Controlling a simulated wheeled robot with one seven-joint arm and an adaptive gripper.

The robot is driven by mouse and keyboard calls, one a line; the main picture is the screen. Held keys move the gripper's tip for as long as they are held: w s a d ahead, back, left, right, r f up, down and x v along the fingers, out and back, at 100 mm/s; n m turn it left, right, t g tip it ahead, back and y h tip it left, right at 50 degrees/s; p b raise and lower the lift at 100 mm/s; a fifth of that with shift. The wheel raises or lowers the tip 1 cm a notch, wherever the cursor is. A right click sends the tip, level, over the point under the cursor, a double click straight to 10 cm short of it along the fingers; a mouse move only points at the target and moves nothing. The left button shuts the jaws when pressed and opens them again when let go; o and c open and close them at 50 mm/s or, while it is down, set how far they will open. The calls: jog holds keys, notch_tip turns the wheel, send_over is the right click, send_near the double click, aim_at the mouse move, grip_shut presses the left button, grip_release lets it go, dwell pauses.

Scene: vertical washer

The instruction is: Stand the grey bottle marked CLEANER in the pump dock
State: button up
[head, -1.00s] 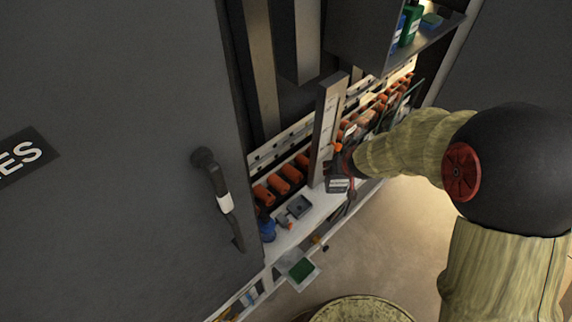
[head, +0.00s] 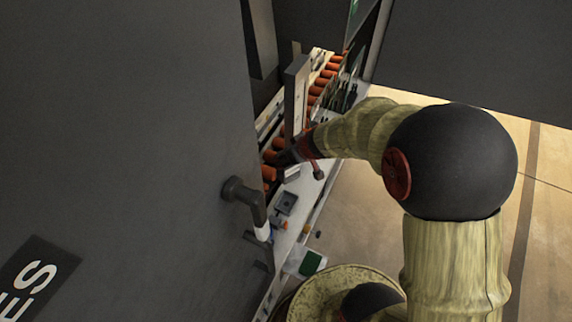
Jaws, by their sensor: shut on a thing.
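My gripper (head: 303,150) reaches in over the white shelf at the centre of the head view. It is shut on a dark grey bottle (head: 287,159), which looks tilted and is partly hidden by the gripper and wrist. The lettering on the bottle is too small to read. A small dark square holder (head: 286,203) sits on the shelf, nearer than the bottle and apart from it. I cannot tell whether this holder is the pump dock.
A row of orange parts (head: 325,78) runs along the back of the shelf (head: 304,201). A grey upright post (head: 296,97) stands close behind the gripper. A large grey door with a handle (head: 246,202) fills the left. A green-and-white tray (head: 306,262) is lower down.

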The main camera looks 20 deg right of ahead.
jog(key=shift+s+f+n+g+y+b, duration=0.15)
jog(key=shift+f+n+g+y+b, duration=0.15)
jog(key=shift+f+n+y+b, duration=0.55)
jog(key=shift+a+f+n+b, duration=0.1)
jog(key=shift+f+n+b, duration=0.25)
jog(key=shift+n+b, duration=0.4)
jog(key=shift+a+r+n+g+y+b, duration=0.15)
jog(key=shift+n+g+y+b, duration=0.15)
jog(key=shift+n, duration=0.35)
jog(key=shift+a+n+g+y+b, duration=0.2)
jog(key=shift+n+g+y, duration=0.1)
jog(key=shift+n, duration=0.35)
jog(key=shift+f+b, duration=0.8)
jog(key=shift+f, duration=2.25)
notch_tip(320, 180, down, 5)
jog(key=b, duration=0.6)
jog(key=shift+r, duration=0.15)
jog(key=shift+f+b, duration=1.45)
jog(key=shift+b, duration=0.55)
jog(key=shift+f, duration=2.55)
jog(key=o, duration=1.7)
jog(key=shift+c, duration=0.2)
